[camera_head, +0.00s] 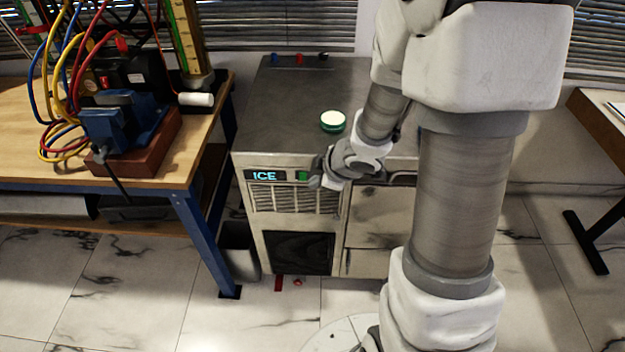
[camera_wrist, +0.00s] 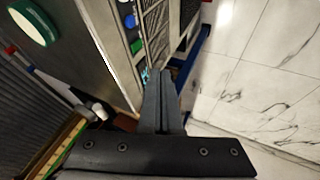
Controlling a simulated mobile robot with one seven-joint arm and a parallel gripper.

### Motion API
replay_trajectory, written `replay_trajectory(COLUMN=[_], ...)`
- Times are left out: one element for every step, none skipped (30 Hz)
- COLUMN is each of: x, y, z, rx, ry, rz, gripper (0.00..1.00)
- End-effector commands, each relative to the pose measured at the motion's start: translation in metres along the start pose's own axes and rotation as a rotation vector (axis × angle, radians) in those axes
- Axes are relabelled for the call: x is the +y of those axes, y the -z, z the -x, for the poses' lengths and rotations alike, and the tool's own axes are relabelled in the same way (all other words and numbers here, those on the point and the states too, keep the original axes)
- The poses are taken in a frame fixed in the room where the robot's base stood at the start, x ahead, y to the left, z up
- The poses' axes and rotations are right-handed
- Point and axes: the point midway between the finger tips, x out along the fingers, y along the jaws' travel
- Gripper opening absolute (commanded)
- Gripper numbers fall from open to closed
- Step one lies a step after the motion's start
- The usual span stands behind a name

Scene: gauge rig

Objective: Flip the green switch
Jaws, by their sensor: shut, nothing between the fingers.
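The green switch (camera_head: 302,175) is on the front panel of the metal ice machine (camera_head: 262,215), just right of the lit ICE display (camera_head: 264,175). In the wrist view the green switch (camera_wrist: 136,46) shows on the panel, left of and beyond my fingertips. My gripper (camera_wrist: 161,74) is shut and empty, its fingers near the panel by the display. A gap seems to part it from the switch, but contact cannot be ruled out. In the head view my gripper (camera_head: 316,182) is just right of the switch, its fingertips unclear.
A round green-and-white object (camera_head: 333,121) sits on the machine's top. A wooden workbench (camera_head: 190,165) with blue legs, a vise (camera_head: 115,125) and cables stands at left. A blue round part (camera_wrist: 130,21) shows near the switch. A table edge (camera_head: 600,120) is at right; tiled floor lies in front.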

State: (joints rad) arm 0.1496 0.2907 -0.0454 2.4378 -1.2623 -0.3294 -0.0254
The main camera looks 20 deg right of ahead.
Motion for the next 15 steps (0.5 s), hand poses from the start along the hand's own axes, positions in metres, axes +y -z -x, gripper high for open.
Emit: replay_trajectory(x=[-0.002,-0.002,-0.003,-0.003,-0.003,-0.003,-0.003,-0.003,-0.003,-0.003,-0.003,-0.003,-0.003,-0.003,0.003], y=[-0.002,-0.002,-0.002,-0.002,-0.002,-0.002,-0.002,-0.002,-0.002,-0.002,-0.002,-0.002,-0.002,-0.002,-0.001], z=[-0.012,-0.017,-0.025,-0.03,-0.036,-0.043,-0.049,-0.055,-0.062,-0.068,-0.074,-0.082,-0.087,-0.093,-0.093], rx=[0.001,0.001,0.0,0.0,0.0,0.001,0.0,0.0,0.0,0.0,0.0,0.0,0.0,0.0,0.0], ry=[0.001,0.001,0.001,0.002,0.001,0.001,0.002,0.001,0.001,0.002,0.002,0.001,0.001,0.002,-0.001], rz=[0.002,0.002,0.001,0.001,0.002,0.003,0.002,0.001,0.002,0.003,0.002,0.002,0.001,0.002,0.002], gripper=[0.0,0.0,0.0,0.0,0.0,0.0,0.0,0.0,0.0,0.0,0.0,0.0,0.0,0.0,0.0])
